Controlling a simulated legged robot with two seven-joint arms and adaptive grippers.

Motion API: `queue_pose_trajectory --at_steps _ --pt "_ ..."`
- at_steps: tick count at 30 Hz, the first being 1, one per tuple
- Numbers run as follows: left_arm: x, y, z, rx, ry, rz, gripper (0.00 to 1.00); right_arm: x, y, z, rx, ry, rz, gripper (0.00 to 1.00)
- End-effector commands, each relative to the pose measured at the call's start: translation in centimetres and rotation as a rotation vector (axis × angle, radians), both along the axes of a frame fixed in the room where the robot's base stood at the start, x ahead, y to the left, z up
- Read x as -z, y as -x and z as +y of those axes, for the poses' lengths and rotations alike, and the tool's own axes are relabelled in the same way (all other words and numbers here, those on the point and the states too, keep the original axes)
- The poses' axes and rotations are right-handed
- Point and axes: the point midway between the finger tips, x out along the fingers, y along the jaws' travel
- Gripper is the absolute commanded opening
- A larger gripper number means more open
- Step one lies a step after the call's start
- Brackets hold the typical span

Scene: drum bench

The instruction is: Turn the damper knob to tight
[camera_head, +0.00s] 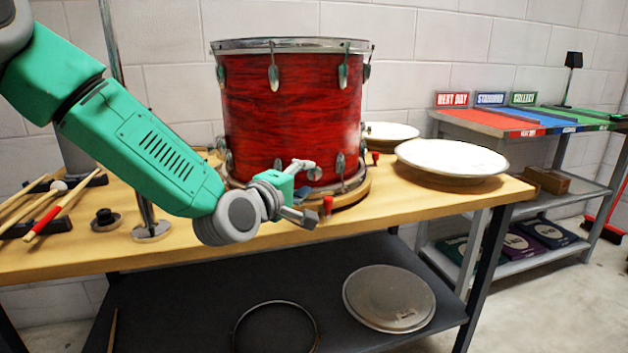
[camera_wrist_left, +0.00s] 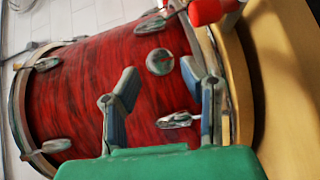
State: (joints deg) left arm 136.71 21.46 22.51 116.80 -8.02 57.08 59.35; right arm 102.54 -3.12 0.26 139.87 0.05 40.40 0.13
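The red drum (camera_head: 290,115) stands upright on a round wooden base on the bench. A round metal knob (camera_wrist_left: 160,62), which looks like the damper knob, sits low on its shell between two lugs. It shows small in the head view (camera_head: 314,173), just beyond the upper finger. My left gripper (camera_head: 311,189) is open in front of the lower shell. In the left wrist view its two fingers (camera_wrist_left: 160,78) are spread, with the knob ahead between their tips and nothing held. I cannot tell any contact, or the knob's setting. My right gripper is not in view.
A red clamp knob (camera_head: 327,205) stands close beside the gripper at the base's edge. Drumsticks (camera_head: 50,210) and a stand foot (camera_head: 151,231) are at the left. A pale drumhead (camera_head: 451,159) lies at the right. The bench's front edge (camera_head: 400,223) is bare.

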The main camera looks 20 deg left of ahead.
Motion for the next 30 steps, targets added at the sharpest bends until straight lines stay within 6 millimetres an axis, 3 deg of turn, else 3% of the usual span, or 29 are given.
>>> queue_pose_trajectory --at_steps 3,9,20,23,30 --pt "0.4 -2.1 -0.3 -0.001 0.001 -0.002 0.37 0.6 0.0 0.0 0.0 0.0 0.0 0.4" --pt "0.5 -4.1 -0.6 -0.001 0.004 0.001 0.37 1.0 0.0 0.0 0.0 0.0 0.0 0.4" --pt "0.4 -4.5 -0.9 0.0 0.002 0.001 0.37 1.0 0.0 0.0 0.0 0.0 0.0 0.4" --pt "0.4 -4.5 -0.9 0.0 0.001 0.001 0.01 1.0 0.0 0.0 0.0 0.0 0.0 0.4" --pt "0.4 -4.4 -0.9 0.002 -0.002 0.007 0.0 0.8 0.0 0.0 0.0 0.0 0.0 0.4"
